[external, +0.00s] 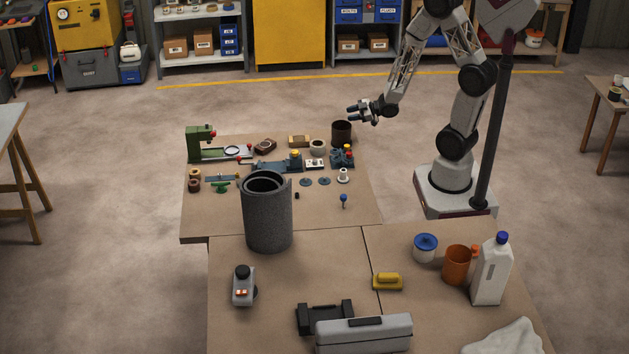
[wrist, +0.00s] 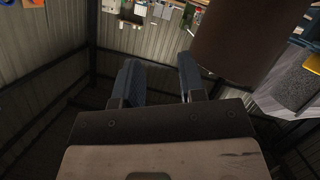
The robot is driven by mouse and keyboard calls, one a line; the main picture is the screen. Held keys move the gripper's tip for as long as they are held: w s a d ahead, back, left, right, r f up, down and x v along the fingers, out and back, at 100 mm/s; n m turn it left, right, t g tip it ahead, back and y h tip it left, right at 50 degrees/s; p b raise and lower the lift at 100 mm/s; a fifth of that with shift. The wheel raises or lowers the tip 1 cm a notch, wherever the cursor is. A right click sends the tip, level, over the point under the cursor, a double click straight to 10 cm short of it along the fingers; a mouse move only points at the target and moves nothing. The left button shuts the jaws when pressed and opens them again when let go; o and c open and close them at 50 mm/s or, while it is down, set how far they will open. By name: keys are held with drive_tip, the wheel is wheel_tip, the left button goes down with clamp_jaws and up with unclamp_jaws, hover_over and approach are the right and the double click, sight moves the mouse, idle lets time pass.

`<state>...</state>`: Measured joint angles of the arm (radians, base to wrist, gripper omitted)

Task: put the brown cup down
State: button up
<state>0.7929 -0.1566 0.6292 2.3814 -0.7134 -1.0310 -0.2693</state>
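The brown cup (external: 341,134) is dark and appears to stand upright on the brown workbench (external: 362,190), near its far right corner. In the wrist view the brown cup (wrist: 238,38) fills the upper right, outside the right finger and not between the fingers. My gripper (external: 357,112) is just right of the cup and slightly above its rim in the external view. In the wrist view my gripper (wrist: 157,72) has its two blue-grey fingers apart with nothing between them. The cup's inside is hard to see.
A green machine (external: 200,142), a blue-grey vise (external: 280,165) and several small parts crowd the far bench. A tall grey cylinder (external: 267,222) stands at its near edge. A white bottle (external: 491,272) and orange mug (external: 457,265) are on the near bench.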

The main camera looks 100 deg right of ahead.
drive_tip(key=w+a+r+m+g+h, duration=0.15)
drive_tip(key=a+r+g, duration=0.45)
drive_tip(key=a+r, duration=0.6)
drive_tip(key=s+a+r+m+g+y, duration=0.2)
drive_tip(key=s+a+r+g+y, duration=0.3)
drive_tip(key=s+a+r, duration=0.9)
drive_tip(key=w+d+f+n+g+h, duration=0.1)
drive_tip(key=w+d+f+n, duration=0.3)
drive_tip(key=w, duration=0.3)
drive_tip(key=w+d+f+n+g+h, duration=0.1)
drive_tip(key=w+d+f+n, duration=0.3)
drive_tip(key=w, duration=0.3)
drive_tip(key=w+d+f+n, duration=0.2)
drive_tip(key=d+f, duration=0.1)
drive_tip(key=f, duration=0.1)
drive_tip(key=w+d+f+n+g, duration=0.1)
drive_tip(key=w+d+f+n, duration=0.2)
drive_tip(key=d+f, duration=0.1)
drive_tip(key=w+d+f+n, duration=0.2)
drive_tip(key=w+d+f, duration=0.1)
drive_tip(key=d+f, duration=0.1)
drive_tip(key=shift+w+d+f+n+g+y, duration=0.15)
drive_tip(key=shift+f+n+y, duration=0.05)
drive_tip(key=shift+f, duration=0.25)
drive_tip(key=shift+w+d+f+n+g+y, duration=0.1)
drive_tip(key=shift+f+n+g+y, duration=0.05)
drive_tip(key=shift+f, duration=0.25)
drive_tip(key=shift+f, duration=0.15)
